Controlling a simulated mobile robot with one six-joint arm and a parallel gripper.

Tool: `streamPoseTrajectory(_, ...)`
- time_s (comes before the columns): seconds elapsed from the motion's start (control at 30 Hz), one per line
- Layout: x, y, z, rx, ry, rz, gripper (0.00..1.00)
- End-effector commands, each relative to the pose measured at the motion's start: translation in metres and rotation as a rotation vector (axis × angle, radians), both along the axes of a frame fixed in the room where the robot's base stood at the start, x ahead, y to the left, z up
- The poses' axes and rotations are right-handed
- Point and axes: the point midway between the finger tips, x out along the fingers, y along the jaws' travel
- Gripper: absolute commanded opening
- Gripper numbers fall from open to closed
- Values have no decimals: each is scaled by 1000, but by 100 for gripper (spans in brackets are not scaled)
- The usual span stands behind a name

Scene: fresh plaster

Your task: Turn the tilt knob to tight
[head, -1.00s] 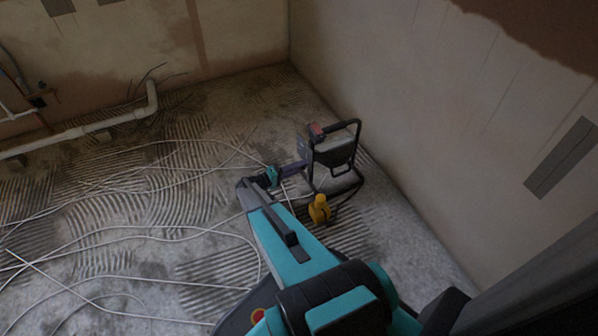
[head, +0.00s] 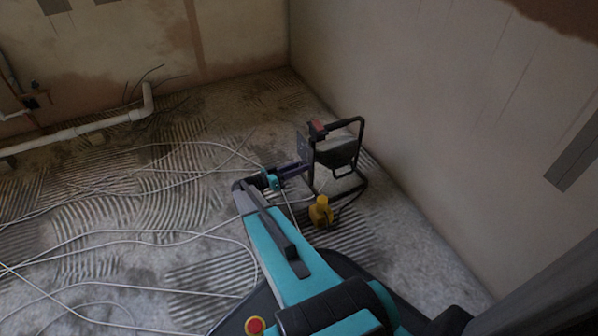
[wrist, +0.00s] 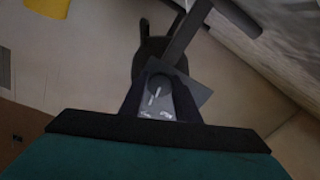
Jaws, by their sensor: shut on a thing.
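The floor lamp (head: 338,156) has a dark head in a black tubular frame (head: 361,150) near the right wall. My gripper (head: 299,168) reaches the side of the lamp from the left. In the wrist view, my gripper (wrist: 158,100) has a finger on each side of the round dark tilt knob (wrist: 160,84) and is shut on it. A grey plate (wrist: 157,107) with white marks shows between the fingers. The marks are too small to read, so I cannot tell the knob's setting.
A yellow object (head: 321,211) sits on the floor in front of the lamp, close to my arm. White cables (head: 120,235) lie loose across the ridged floor. A white pipe (head: 75,132) runs along the far left. The right wall (head: 430,130) stands close behind the lamp.

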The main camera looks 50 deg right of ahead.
Motion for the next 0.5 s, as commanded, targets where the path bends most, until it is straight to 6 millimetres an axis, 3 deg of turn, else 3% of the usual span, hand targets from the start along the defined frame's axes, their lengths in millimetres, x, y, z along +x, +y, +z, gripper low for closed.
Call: streamPoseTrajectory(0.5, 0, -1, -1, -61, -188, 0, 7)
